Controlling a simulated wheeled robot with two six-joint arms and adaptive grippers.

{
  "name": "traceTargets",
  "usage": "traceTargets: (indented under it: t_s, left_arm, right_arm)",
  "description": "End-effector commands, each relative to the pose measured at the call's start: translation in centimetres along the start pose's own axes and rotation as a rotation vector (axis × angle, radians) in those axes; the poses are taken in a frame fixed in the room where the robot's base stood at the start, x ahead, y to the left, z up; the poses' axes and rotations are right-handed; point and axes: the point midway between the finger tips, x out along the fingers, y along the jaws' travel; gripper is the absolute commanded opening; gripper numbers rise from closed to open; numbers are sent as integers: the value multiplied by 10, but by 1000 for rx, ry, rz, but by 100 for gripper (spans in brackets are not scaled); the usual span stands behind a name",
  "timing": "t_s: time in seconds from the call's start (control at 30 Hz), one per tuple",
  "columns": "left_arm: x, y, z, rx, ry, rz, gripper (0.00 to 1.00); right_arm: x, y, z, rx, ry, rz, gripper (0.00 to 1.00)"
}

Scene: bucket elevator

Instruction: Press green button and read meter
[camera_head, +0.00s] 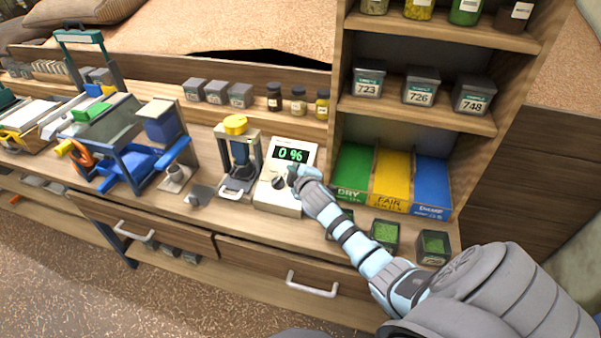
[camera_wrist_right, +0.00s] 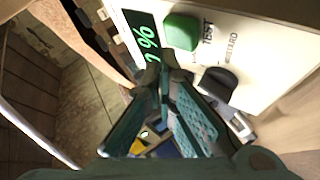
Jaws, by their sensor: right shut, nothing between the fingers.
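A white meter (camera_head: 280,195) stands on the bench. Its dark display (camera_head: 290,155) reads "0 %" in green digits. A dark knob (camera_head: 279,182) sits on its front; it also shows in the wrist view (camera_wrist_right: 217,84). The green button (camera_wrist_right: 182,32), beside the word TEST, shows in the wrist view but is hidden behind my gripper in the head view. My right gripper (camera_head: 297,175) is shut and empty in front of the meter. In the wrist view its tips (camera_wrist_right: 163,68) are close by the button; contact cannot be told. My left gripper is not in view.
A press-like device with a yellow top (camera_head: 235,125) stands left of the meter. Green, yellow and blue labelled bins (camera_head: 390,180) are on the right, with small jars of green grain (camera_head: 384,234) in front. Shelves with numbered jars (camera_head: 420,90) rise behind.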

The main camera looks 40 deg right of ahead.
Motion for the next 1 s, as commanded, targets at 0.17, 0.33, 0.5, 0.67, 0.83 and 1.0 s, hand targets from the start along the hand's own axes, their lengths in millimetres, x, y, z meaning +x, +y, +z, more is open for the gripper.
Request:
traceTargets:
  t_s: [0.17,0.33,0.5,0.67,0.83,1.0]
  left_arm:
    - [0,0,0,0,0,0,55]
    - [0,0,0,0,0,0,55]
    - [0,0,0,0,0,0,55]
    - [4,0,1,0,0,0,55]
    - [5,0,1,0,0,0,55]
    - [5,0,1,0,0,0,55]
  right_arm:
    - [0,0,0,0,0,0,0]
    - [0,0,0,0,0,0,0]
    - [0,0,0,0,0,0,0]
    - [4,-3,3,0,-1,0,0]
    - [6,-5,5,0,-1,0,0]
    - [6,-4,4,0,0,0,0]
